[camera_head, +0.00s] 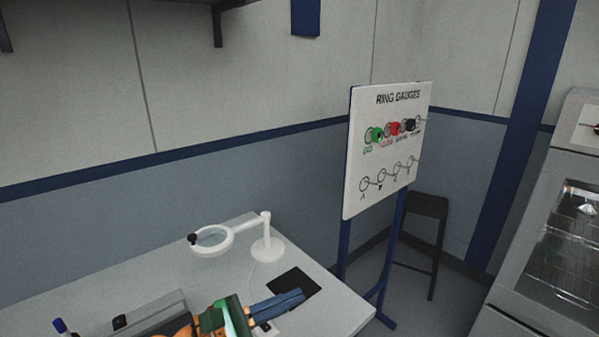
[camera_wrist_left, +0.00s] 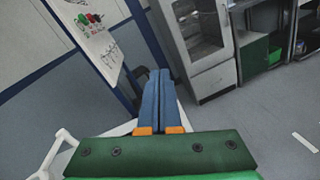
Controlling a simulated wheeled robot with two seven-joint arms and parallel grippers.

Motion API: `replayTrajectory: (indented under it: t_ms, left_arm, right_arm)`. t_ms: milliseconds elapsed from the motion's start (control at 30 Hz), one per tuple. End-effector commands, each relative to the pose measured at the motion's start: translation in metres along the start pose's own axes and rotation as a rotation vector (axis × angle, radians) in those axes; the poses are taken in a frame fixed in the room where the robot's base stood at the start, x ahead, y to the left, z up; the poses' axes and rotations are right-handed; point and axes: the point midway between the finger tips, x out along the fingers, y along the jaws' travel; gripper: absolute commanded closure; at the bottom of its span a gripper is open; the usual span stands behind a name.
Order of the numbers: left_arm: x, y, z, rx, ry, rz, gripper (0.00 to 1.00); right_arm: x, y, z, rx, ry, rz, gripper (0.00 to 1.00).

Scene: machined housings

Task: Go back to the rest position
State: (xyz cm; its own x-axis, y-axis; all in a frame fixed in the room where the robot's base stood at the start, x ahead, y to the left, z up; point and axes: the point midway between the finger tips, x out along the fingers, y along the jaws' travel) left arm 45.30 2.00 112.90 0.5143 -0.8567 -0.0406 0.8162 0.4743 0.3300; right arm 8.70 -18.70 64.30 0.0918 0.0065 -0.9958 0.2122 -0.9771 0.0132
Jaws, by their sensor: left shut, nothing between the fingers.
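My left gripper (camera_head: 281,304) shows at the bottom of the head view, with blue fingers, a green body and orange parts. It is over the right part of the light grey table (camera_head: 343,310). Its fingers are shut together with nothing between them. In the left wrist view the left gripper (camera_wrist_left: 160,88) points forward, its two blue fingers side by side. My right gripper is in neither view.
A white magnifier lamp (camera_head: 266,247) stands on the table beside a black pad (camera_head: 296,284). A ring gauges board (camera_head: 385,150) on blue legs stands behind the table. A black stool (camera_head: 427,207) and a grey machine (camera_head: 560,240) are at right. Floor is clear between.

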Motion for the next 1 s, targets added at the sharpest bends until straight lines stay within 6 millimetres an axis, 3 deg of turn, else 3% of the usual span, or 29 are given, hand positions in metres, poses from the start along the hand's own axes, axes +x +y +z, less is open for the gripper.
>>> replayTrajectory:
  t_ms: [33,67,100,167,200,300,433,467,600,767,1000]
  left_arm:
    - [-0.002,0.011,0.023,-0.357,-0.163,0.166,1.0]
    - [-0.011,0.026,0.028,-0.613,-0.264,0.288,1.0]
    - [-0.032,0.046,0.02,-0.961,-0.389,0.452,1.0]
    - [-0.071,0.06,-0.019,-1.47,-0.553,0.709,1.0]
    - [-0.096,0.056,-0.051,-1.746,-0.639,0.869,1.0]
    - [-0.14,0.02,-0.111,-2.206,-0.781,1.196,1.0]
    - [-0.177,-0.041,-0.155,-2.552,-0.894,1.554,1.0]
    - [-0.183,-0.056,-0.161,2.498,0.875,-1.561,1.0]
    - [-0.209,-0.12,-0.176,2.12,0.75,-1.512,1.0]
    - [-0.234,-0.189,-0.173,1.747,0.634,-1.479,1.0]
    - [-0.225,-0.213,-0.262,1.724,0.599,-1.525,1.0]
  right_arm:
    - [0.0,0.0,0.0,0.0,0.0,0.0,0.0]
    - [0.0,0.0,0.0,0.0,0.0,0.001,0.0]
    - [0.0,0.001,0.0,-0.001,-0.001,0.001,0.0]
    - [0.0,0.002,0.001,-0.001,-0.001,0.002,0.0]
    - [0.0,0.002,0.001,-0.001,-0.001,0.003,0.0]
    - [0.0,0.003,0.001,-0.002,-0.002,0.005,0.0]
    - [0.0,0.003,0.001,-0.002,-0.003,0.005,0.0]
    - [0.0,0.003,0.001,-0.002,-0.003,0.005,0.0]
    - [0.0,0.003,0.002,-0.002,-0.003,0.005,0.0]
    - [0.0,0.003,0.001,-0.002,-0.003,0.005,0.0]
    - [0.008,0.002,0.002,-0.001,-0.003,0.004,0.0]
